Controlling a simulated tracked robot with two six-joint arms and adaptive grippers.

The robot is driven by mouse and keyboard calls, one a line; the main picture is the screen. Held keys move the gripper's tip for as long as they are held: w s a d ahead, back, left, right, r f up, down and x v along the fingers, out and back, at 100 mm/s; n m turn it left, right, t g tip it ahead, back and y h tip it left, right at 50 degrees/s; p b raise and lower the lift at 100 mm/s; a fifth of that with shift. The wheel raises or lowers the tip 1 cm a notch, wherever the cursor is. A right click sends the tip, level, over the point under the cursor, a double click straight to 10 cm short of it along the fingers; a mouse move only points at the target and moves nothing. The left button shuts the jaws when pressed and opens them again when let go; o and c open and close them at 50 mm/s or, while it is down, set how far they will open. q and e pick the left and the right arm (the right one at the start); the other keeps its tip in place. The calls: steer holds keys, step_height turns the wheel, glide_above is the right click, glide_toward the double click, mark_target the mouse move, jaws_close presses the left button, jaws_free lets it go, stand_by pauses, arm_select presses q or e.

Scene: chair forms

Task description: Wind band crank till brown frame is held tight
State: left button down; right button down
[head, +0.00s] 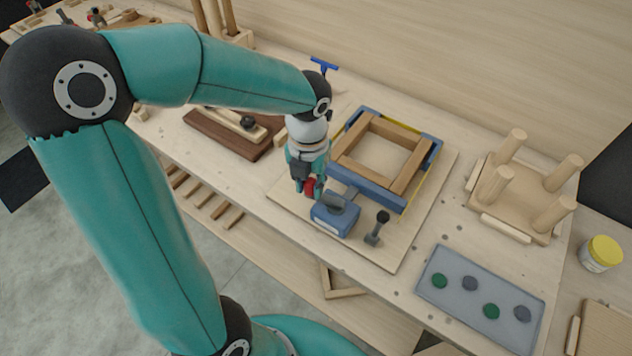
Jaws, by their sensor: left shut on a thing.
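The brown frame (404,178) lies flat on a pale board on the bench, with blue pieces (366,187) at its corners and near side. A thin yellow band (424,182) shows along its right side; I cannot tell how taut it is. The blue band tightener (333,220) sits on the board in front of the frame. My left gripper (308,192) points down at the tightener's left side, shut on the red crank handle (309,185), which it partly hides. My right gripper is not in view.
A black-knobbed lever (376,228) stands right of the tightener. An upturned stool seat with legs (515,200) and a grey tray (470,305) of green and grey discs lie to the right. A brown block with a wooden tool (232,130) lies left.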

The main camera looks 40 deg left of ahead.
arm_select(q)
steer(key=shift+w+a+m, duration=0.1)
steer(key=shift+w+m, duration=0.25)
steer(key=shift+m, duration=0.25)
steer(key=c, duration=0.9)
jaws_free()
steer(key=shift+s, duration=0.1)
step_height(320, 180, up, 12)
